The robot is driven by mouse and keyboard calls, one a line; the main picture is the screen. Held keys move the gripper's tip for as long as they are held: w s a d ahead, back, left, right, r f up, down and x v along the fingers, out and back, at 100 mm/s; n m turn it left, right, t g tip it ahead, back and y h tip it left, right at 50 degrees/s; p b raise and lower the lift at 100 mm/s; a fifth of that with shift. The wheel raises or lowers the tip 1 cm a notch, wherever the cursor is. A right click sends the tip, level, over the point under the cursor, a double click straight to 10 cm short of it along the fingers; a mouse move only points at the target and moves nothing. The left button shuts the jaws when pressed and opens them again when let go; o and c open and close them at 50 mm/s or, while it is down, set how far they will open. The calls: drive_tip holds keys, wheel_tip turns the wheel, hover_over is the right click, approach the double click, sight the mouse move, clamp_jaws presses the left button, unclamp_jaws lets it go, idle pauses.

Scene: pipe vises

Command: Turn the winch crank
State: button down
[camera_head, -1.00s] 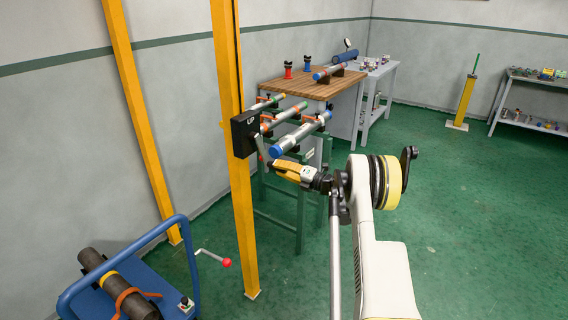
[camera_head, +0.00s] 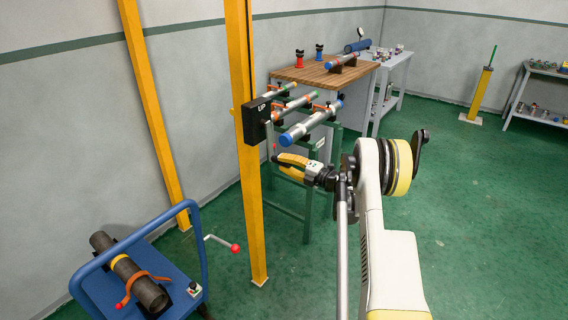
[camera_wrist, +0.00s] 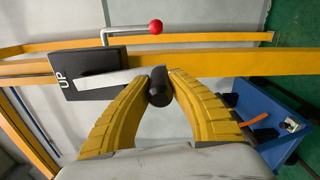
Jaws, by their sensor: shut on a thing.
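The winch is a black box marked UP (camera_head: 257,122) on a yellow post (camera_head: 242,60); it also shows in the wrist view (camera_wrist: 75,75). In the wrist view its flat grey crank arm (camera_wrist: 105,79) runs from the box to a black cylindrical handle (camera_wrist: 160,86). My gripper (camera_wrist: 162,76) has its yellow fingers shut on this handle, one on each side. In the head view my gripper (camera_head: 279,163) is just below and right of the box, and the handle is hard to make out.
A blue trolley (camera_head: 75,285) carrying a dark pipe (camera_head: 130,270) stands at lower left. A bent rod with a red ball (camera_head: 235,248) sticks out near the post. Pipes on a green stand (camera_head: 310,215) are close behind my gripper. Green floor at right is clear.

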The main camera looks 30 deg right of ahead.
drive_tip(key=c, duration=1.2)
unclamp_jaws()
drive_tip(key=shift+a, duration=0.1)
drive_tip(key=shift+o, duration=0.2)
drive_tip(key=v, duration=1.2)
